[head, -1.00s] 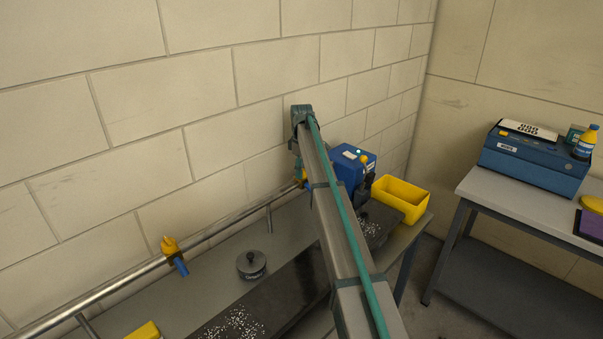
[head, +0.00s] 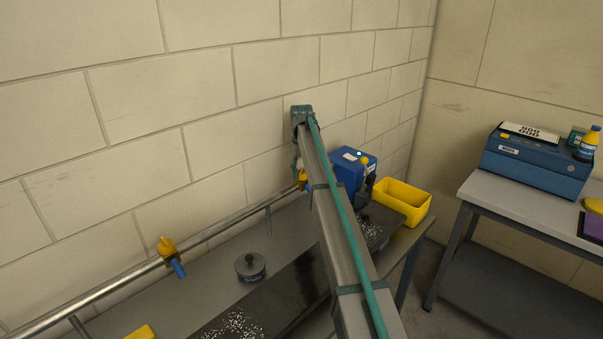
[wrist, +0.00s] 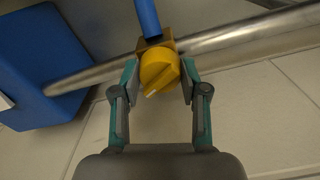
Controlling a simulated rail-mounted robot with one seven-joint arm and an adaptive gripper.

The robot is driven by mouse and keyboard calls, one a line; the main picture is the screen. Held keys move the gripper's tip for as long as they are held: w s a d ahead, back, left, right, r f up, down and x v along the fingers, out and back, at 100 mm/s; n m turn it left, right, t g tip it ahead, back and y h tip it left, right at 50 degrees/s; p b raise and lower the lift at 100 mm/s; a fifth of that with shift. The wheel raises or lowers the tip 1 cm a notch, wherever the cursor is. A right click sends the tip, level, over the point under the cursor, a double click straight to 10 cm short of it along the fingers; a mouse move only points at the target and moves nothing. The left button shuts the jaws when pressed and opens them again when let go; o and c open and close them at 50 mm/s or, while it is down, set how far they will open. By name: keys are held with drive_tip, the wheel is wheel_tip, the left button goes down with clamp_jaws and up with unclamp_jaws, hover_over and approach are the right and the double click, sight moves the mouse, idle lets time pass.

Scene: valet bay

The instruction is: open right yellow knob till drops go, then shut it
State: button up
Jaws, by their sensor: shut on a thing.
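The right yellow knob (wrist: 160,69) is on the metal pipe, with a blue spout (wrist: 147,20) beside it in the wrist view. Its pale mark points toward the lower left. My gripper (wrist: 162,84) has one finger on each side of the knob and is shut on it. In the head view, a bit of yellow (head: 303,175) at the pipe's right end shows beside my arm, which hides most of that valve and the gripper. No falling drops can be made out at the spout.
The left yellow knob (head: 167,245) with its blue spout is farther along the pipe (head: 112,286). A lidded grey pot (head: 250,266), a yellow bin (head: 402,203) and a blue machine (head: 346,164) stand on the bench. White specks lie on the dark strip (head: 290,292).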

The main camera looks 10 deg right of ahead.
sight(302, 170)
idle(0.4)
drive_tip(key=o, duration=1.1)
drive_tip(key=shift+o, duration=0.2)
drive_tip(key=shift+r, duration=0.15)
wheel_tip(302, 170, up, 12)
drive_tip(key=shift+f, duration=0.2)
